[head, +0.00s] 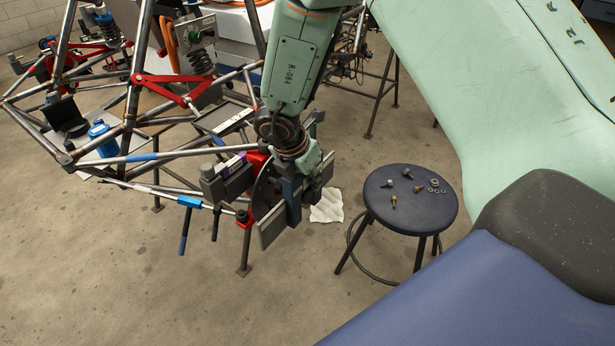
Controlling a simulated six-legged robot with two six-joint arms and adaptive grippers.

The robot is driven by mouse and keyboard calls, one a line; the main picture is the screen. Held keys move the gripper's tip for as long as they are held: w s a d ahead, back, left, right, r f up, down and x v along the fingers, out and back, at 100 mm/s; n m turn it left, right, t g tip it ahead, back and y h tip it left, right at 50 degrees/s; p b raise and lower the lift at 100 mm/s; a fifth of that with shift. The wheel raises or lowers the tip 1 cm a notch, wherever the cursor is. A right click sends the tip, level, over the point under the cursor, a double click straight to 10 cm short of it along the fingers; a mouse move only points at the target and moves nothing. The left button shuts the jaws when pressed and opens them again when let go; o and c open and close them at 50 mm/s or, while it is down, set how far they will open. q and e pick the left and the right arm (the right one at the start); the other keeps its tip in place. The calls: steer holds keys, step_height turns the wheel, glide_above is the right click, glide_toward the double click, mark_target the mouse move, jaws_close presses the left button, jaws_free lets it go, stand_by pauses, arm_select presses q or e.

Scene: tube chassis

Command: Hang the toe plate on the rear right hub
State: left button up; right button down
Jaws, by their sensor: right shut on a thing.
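My right gripper (301,189) reaches down to the rear hub at the near corner of the chassis. It is shut on the toe plate (272,227), a flat grey plate whose lower part shows below and left of the fingers. The hub (265,187) is a dark round disc beside a red upright, partly covered by the plate and gripper. The plate is close against the hub's face; I cannot tell whether it touches or hangs on it. My left gripper is not in view.
The tube chassis (125,140) stands on thin stands at left, with red suspension arms. A round stool (408,208) with loose bolts and washers stands at right. A white cloth (327,206) lies on the floor behind the gripper. The concrete floor in front is clear.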

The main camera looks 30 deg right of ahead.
steer(key=shift+r, duration=0.1)
steer(key=c, duration=1.1)
jaws_free()
steer(key=shift+o, duration=0.2)
steer(key=v, duration=1.2)
